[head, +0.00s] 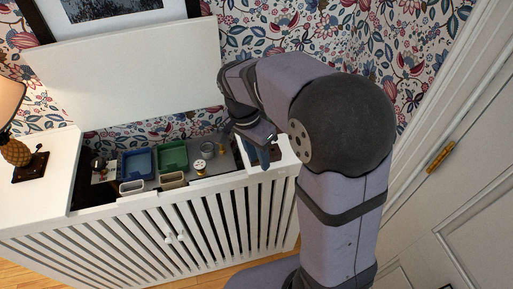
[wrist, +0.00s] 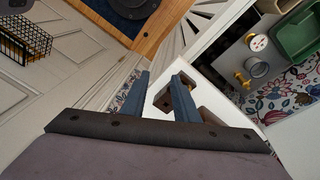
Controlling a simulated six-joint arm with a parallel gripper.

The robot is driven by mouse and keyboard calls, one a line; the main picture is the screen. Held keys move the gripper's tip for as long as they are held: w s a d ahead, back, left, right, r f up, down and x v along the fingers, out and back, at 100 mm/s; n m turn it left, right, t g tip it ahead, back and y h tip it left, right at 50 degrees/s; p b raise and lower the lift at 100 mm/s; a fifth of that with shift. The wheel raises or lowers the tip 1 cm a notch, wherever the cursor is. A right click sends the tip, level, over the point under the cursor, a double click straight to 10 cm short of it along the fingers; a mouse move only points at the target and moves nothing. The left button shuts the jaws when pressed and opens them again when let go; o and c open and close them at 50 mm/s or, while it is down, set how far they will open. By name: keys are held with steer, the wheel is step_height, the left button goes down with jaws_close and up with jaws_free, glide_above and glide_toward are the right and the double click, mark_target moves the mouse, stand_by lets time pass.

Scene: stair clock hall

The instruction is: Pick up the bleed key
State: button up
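My gripper (wrist: 160,88) shows two blue fingers with a clear gap between them, so it is open. In the head view my gripper (head: 264,156) hangs over the right end of the white cabinet. In the wrist view a small brown, wood-like object (wrist: 164,98) sits beyond the fingertips on or above the white top, partly hidden behind the right finger. I cannot tell whether it belongs to the bleed key. A brass-coloured bit (wrist: 240,78) lies beside a grey cup (wrist: 257,67); it may be the bleed key, but it is too small to be sure.
The cabinet's open well holds a blue tray (head: 137,163), a green tray (head: 173,155) and a white-topped brass fitting (head: 200,166). The raised white lid (head: 125,75) stands behind. A pineapple lamp (head: 16,152) stands at the left. A door (head: 450,200) is at the right.

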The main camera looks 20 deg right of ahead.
steer(key=shift+w+a+r+m+h+p, duration=0.6)
steer(key=shift+w+a+r+m+p, duration=0.15)
steer(key=shift+w+r+m, duration=1.85)
steer(key=shift+m, duration=0.4)
steer(key=shift+w+p+x, duration=0.15)
steer(key=shift+p+x, duration=0.75)
steer(key=shift+x, duration=1.1)
steer(key=shift+w+p+x, duration=0.1)
steer(key=shift+p+x, duration=0.8)
steer(key=shift+x, duration=1.05)
jaws_close()
